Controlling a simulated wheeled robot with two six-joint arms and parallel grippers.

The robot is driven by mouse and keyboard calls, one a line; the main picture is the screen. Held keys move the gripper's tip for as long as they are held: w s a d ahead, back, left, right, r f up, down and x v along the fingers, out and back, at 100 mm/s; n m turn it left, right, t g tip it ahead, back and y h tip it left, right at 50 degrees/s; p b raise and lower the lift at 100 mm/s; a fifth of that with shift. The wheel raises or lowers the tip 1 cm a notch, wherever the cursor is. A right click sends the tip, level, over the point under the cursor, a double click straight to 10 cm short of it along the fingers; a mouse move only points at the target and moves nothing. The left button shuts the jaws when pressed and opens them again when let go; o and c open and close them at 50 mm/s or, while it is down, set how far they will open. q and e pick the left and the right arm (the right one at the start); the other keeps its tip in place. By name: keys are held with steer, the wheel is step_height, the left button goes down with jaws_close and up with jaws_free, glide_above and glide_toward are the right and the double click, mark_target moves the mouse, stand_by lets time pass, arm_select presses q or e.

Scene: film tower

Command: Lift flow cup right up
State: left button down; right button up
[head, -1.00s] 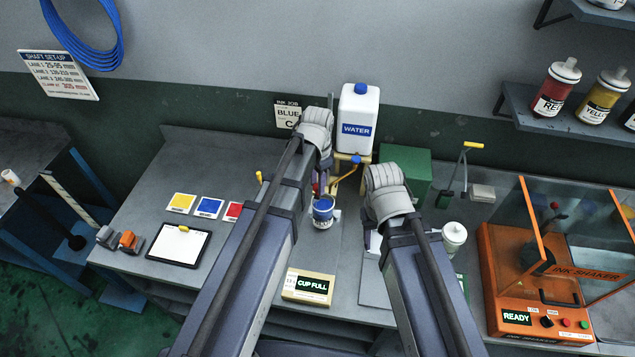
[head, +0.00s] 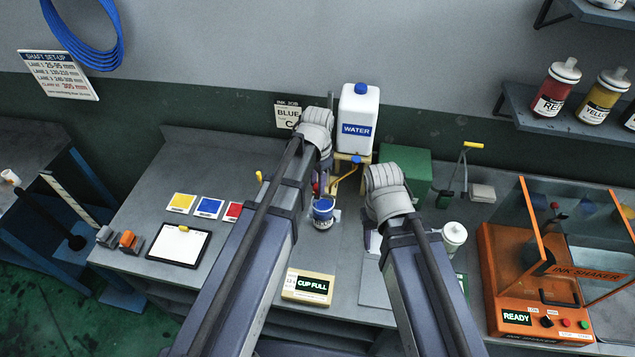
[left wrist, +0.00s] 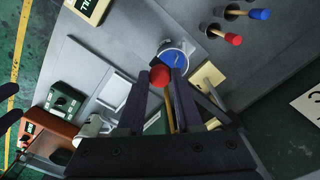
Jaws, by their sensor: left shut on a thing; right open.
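The flow cup itself is not clearly visible. My right gripper (head: 373,232) is open, right of the can, with its fingers mostly hidden.
A white water container (head: 358,120) stands behind the can. The "CUP FULL" box (head: 308,286) is in front. A white lidded cup (head: 454,237) and the orange ink shaker (head: 515,290) are at right. A clipboard (head: 179,246) lies at left.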

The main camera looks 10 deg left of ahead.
arm_select(q)
step_height(320, 180, up, 9)
steer(key=p, duration=0.8)
steer(key=shift+p, duration=0.4)
steer(key=shift+f, duration=0.1)
steer(key=c, duration=0.6)
jaws_free()
